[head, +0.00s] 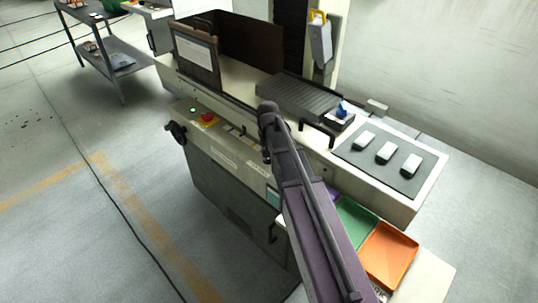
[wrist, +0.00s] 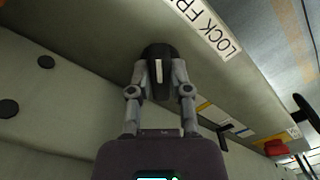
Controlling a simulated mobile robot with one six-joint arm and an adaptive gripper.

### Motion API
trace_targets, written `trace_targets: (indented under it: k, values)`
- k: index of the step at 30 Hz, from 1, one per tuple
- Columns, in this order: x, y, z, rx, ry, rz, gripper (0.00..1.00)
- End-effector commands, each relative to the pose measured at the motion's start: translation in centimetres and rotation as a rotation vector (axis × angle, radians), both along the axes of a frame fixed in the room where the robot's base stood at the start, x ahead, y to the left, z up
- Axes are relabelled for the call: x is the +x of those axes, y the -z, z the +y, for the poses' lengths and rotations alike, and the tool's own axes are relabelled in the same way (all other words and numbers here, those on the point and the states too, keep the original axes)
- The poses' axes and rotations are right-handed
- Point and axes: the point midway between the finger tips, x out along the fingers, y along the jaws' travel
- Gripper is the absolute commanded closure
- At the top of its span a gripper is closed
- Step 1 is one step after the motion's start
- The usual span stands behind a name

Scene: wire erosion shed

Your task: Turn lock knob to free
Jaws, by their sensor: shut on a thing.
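The lock knob (wrist: 157,52) is black and round with a white pointer line, on the pale machine panel (wrist: 70,48) in the wrist view. The line runs nearly straight up and down in that picture. A white label (wrist: 207,27) beside it reads "LOCK" and part of "FR", cut off by the frame edge. My gripper (wrist: 159,74) has one grey finger on each side of the knob and is shut on it. In the head view my arm hides the knob, and the fingers cannot be made out clearly.
A red button (head: 208,118) and a black handwheel (head: 175,132) sit left of my arm on the machine front. A black handle (head: 317,135) is to the right. Green (head: 356,222) and orange (head: 389,254) trays lie at lower right.

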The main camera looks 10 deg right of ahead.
Motion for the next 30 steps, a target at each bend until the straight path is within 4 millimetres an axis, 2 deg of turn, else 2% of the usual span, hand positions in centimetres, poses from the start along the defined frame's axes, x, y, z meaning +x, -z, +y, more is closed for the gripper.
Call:
trace_targets:
  k: [1, 17, 18, 21, 30]
  values:
    - [0.43, -0.04, -0.03, 0.0, -0.013, -0.008, 1.0]
    - [0.43, -0.03, -0.03, -0.001, -0.045, -0.008, 1.0]
    - [0.43, -0.03, -0.03, -0.001, -0.045, -0.009, 0.65]
    - [0.36, -0.03, -0.02, 0.0, -0.045, -0.007, 0.4]
    - [0.15, -0.01, -0.02, 0.0, -0.044, -0.004, 0.4]
